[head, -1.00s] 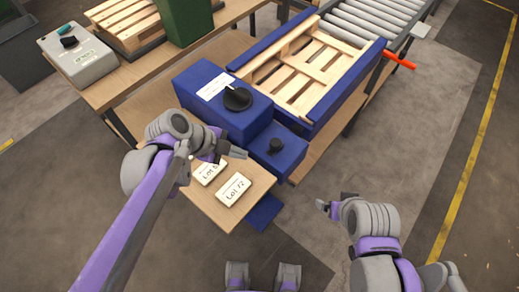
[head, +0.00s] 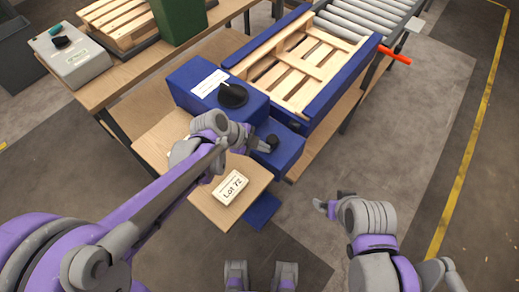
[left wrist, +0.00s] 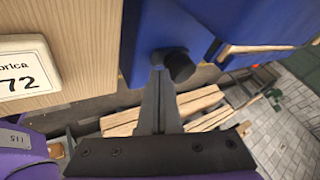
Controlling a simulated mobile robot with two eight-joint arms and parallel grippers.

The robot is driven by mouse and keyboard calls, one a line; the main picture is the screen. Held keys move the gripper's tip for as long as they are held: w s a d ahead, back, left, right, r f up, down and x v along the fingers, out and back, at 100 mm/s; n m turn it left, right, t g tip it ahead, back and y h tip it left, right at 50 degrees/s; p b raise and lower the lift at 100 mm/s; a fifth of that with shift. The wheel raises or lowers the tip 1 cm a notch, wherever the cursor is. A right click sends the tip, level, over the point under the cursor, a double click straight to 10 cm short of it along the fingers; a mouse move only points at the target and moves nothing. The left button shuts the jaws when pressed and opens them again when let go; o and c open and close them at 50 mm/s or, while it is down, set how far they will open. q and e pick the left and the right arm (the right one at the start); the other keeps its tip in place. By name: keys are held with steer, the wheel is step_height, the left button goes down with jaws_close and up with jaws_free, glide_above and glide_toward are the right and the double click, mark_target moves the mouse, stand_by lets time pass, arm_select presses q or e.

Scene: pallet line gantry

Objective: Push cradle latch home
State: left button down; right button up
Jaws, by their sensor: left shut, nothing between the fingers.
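A blue cradle (head: 345,83) holds a wooden pallet (head: 300,62). At its near end is a small blue block (head: 290,150) with a short black knob (head: 272,141), perhaps the latch. The knob shows in the left wrist view (left wrist: 180,66). My left gripper (head: 260,146) is shut and empty, its fingertips right beside the knob; in the left wrist view the closed fingers (left wrist: 160,70) seem to touch or nearly touch it. My right gripper (head: 334,202) is open and empty over the floor, to the right of the small table.
A larger blue box (head: 190,98) with a big black knob (head: 233,95) stands left of the block. A Lot 72 card (head: 231,187) lies on the small wooden table (head: 205,212). An orange-red handle (head: 395,55) sticks out right of the cradle. Floor at right is clear.

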mark_target(273, 139)
arm_select(q)
steer(key=w+d, duration=0.2)
steer(key=w, duration=0.1)
steer(key=shift+w+d, duration=0.15)
steer(key=shift+d, duration=0.05)
arm_select(e)
steer(key=shift+s+a+f, duration=0.1)
steer(key=shift+s+f, duration=0.05)
stand_by(0.4)
